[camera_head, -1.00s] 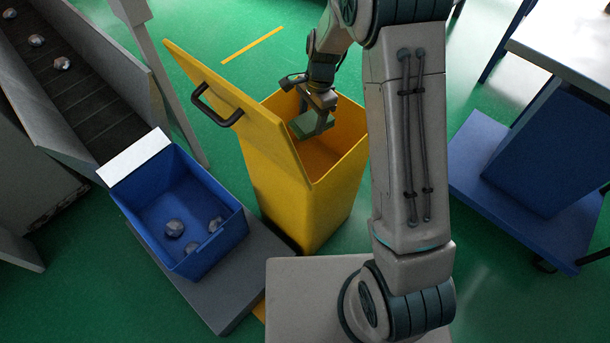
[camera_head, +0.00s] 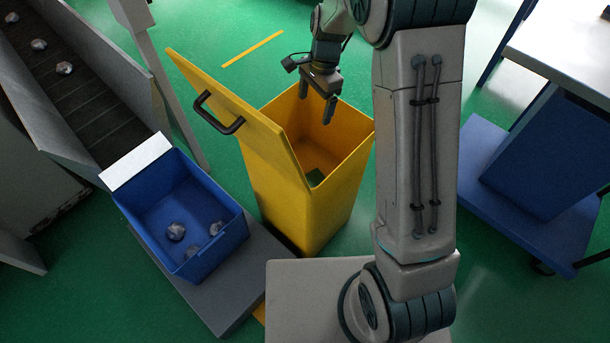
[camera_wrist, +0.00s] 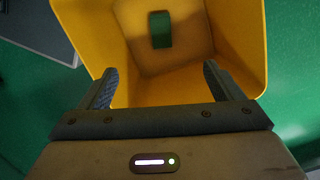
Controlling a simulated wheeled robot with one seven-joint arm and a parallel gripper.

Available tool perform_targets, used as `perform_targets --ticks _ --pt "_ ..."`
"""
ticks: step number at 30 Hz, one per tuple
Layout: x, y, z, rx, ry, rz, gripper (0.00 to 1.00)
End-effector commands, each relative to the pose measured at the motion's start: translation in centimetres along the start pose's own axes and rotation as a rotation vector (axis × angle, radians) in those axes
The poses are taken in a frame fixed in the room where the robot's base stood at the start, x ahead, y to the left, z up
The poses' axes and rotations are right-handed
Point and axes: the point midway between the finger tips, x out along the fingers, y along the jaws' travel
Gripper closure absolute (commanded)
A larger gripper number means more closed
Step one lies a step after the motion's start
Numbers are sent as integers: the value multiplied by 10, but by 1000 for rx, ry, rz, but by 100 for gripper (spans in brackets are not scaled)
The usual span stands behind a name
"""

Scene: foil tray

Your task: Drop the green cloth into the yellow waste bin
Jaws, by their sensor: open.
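The yellow waste bin (camera_head: 285,180) stands in the middle of the head view with its lid tipped open to the left. In the wrist view the green cloth (camera_wrist: 160,29) shows as a small dark green block on the bottom of the yellow bin (camera_wrist: 90,35). My gripper (camera_head: 317,96) is above the bin's opening, open and empty. Its two fingers also show spread apart in the wrist view (camera_wrist: 158,85), with the bin between and beyond them.
A blue crate (camera_head: 133,209) with several grey lumps stands left of the bin on a grey platform (camera_head: 243,268). A conveyor (camera_head: 84,120) runs at the upper left. A blue cart (camera_head: 545,215) and a pale table (camera_head: 575,50) are at the right.

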Motion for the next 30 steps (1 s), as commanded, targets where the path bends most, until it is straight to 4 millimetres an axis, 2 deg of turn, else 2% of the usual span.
perform_targets --ticks 1,3,10,30 --pt "-16 0 0 1 1 -3 14" --pt "-30 0 0 1 1 -3 14" --pt "-62 0 0 1 0 -2 14" --pt "-73 2 0 -6 1 -2 14"
